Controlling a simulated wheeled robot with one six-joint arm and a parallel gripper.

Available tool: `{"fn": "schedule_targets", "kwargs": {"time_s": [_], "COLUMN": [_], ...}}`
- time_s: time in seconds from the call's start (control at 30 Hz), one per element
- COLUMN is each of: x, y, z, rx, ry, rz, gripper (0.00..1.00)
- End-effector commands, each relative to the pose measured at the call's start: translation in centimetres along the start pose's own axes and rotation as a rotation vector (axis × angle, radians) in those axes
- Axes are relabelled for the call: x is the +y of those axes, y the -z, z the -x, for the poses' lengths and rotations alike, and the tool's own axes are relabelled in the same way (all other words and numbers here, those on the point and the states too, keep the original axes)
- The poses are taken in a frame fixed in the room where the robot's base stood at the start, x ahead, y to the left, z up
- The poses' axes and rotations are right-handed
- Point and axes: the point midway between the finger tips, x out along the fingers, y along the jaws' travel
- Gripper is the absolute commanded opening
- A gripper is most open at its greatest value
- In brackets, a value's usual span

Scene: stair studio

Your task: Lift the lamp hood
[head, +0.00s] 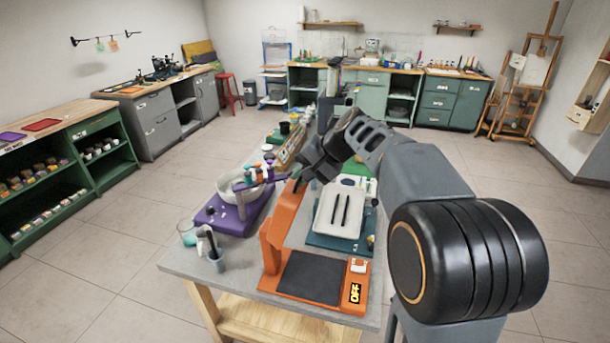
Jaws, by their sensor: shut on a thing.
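An orange device (311,302) stands at the near end of the table, with a black pad on its base and a small display reading OFF. Its orange hood (275,240) stands raised and tilted along the left side of the base, reaching up and back. My gripper (302,178) comes from the right and is shut at the upper end of this orange hood. The fingertips are small and dark here, and the exact contact is partly hidden by the gripper and wrist.
Right behind is a white slotted panel on a teal base (340,243). To the left stand a purple device with a white bowl (232,218), a cup with tools (216,262) and a glass beaker (187,234). Bottles stand farther back. The floor around the table is clear.

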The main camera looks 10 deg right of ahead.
Motion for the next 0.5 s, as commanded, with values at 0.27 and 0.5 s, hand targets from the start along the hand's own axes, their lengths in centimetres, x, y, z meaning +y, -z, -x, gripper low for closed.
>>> {"fn": "schedule_targets", "kwargs": {"time_s": [0.27,0.5], "x": [0.42,0.41], "y": [-0.09,0.01], "z": [-0.22,-0.12], "rx": [-0.01,-0.006], "ry": [-0.006,-0.005], "rz": [-0.001,-0.004], "gripper": [0.0,0.3]}}
